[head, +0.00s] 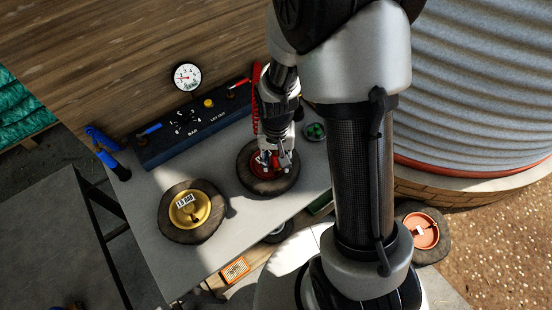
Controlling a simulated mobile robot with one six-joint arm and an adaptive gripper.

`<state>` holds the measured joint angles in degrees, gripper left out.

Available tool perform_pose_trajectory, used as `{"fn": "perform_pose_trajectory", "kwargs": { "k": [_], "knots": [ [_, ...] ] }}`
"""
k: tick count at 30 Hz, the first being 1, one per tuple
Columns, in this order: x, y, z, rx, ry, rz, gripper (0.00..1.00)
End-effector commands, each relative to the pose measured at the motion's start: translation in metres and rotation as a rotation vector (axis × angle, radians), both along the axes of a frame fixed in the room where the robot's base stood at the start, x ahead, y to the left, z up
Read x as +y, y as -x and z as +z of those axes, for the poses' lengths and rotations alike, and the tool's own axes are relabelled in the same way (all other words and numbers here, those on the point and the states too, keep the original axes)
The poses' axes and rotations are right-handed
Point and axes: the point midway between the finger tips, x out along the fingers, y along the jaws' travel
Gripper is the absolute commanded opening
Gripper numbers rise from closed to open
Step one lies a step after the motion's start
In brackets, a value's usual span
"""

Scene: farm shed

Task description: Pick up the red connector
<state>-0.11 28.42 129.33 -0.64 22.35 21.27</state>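A red coiled hose (256,100) runs down from the panel, just left of my gripper.
A blue panel (190,125) with a gauge (187,76) stands at the table's back. A green-filled dish (315,131) is right of my gripper.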

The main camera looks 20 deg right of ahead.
Motion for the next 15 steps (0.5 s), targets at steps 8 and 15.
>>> {"fn": "perform_pose_trajectory", "kwargs": {
  "k": [8, 15],
  "knots": [
    [0.0000, 0.0000, 0.0001, 0.000, 0.000, 0.000, 0.15],
    [0.0001, -0.0003, 0.0001, -0.001, 0.000, 0.000, 0.00]
  ]
}}
